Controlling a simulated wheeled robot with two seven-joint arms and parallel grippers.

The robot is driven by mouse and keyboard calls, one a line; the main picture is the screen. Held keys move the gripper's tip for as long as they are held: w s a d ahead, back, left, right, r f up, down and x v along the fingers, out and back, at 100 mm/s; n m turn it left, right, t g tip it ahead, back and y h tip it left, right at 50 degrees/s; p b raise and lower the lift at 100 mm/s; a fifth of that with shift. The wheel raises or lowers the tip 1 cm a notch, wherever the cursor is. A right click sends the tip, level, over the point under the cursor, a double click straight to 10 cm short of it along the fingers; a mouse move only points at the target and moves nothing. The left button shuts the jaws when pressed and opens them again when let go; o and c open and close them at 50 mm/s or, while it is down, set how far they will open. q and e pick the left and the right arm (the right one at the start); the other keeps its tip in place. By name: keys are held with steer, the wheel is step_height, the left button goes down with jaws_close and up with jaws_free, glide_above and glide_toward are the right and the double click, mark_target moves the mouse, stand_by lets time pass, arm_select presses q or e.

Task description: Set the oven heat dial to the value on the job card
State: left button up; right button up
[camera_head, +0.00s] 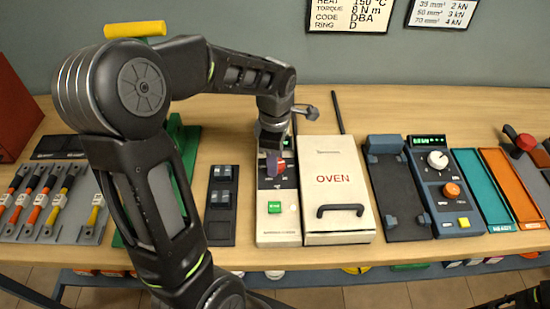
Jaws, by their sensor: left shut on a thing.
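The oven (331,190) is a cream box labelled OVEN with a dark handle, its door shut. Its control panel (278,226) stands just left of it, with a green button (274,207). My left gripper (273,165) points down over the upper part of this panel, shut on the heat dial, which is mostly hidden by the fingers. A bit of red shows at the fingertips. The dial's pointer and any reading are hidden. The job card (347,14) on the wall reads 150 °C on its partly cropped heat line. My right gripper is not in view.
Right are a dark stand (402,205), a blue control box (447,190) with knobs, and teal and orange trays (511,187). Bare wood lies behind the oven.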

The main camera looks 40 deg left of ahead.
arm_select(q)
jaws_close()
